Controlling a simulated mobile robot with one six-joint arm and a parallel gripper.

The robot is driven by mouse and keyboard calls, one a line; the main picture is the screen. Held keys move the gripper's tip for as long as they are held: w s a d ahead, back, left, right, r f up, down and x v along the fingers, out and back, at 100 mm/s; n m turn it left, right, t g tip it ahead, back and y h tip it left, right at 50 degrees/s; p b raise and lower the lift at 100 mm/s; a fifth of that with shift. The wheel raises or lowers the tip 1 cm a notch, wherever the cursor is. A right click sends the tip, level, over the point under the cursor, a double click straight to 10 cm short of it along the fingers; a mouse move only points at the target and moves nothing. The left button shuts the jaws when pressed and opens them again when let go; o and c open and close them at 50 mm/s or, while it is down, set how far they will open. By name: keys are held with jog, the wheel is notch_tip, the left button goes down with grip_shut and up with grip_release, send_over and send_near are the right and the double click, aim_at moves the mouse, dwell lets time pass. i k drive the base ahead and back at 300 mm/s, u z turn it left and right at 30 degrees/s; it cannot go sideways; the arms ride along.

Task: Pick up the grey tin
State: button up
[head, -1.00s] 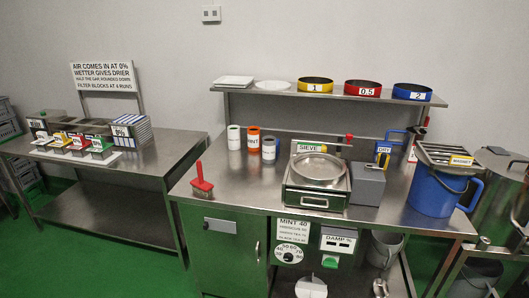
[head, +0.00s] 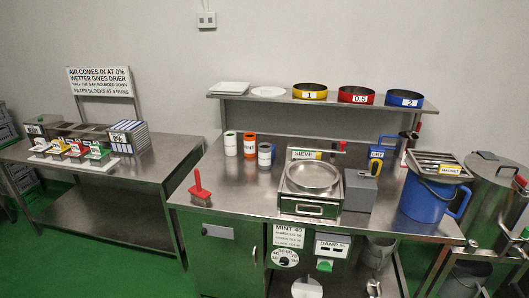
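Three small tins stand upright together on the steel bench, left of the sieve. The left one (head: 230,144) is white with a dark green-grey band, the middle one (head: 250,145) is orange and white, and the right one (head: 265,154) has a blue-grey band on white. The blue-grey one looks most like the grey tin, but the tint is hard to judge at this size. It stands a little nearer than the other two. My gripper is not in view.
A sieve (head: 312,178) on its drawer unit and a grey box (head: 359,192) stand right of the tins. A shelf (head: 232,97) with coloured rings overhangs the back. A blue bucket (head: 428,200) stands right. Bench is clear in front of the tins.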

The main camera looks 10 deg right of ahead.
aim_at(264, 149)
jog(key=k, duration=0.6)
jog(key=u, duration=0.35)
jog(key=i, duration=0.8)
jog(key=u, duration=0.6)
jog(key=i, duration=1.5)
jog(key=u, duration=0.2)
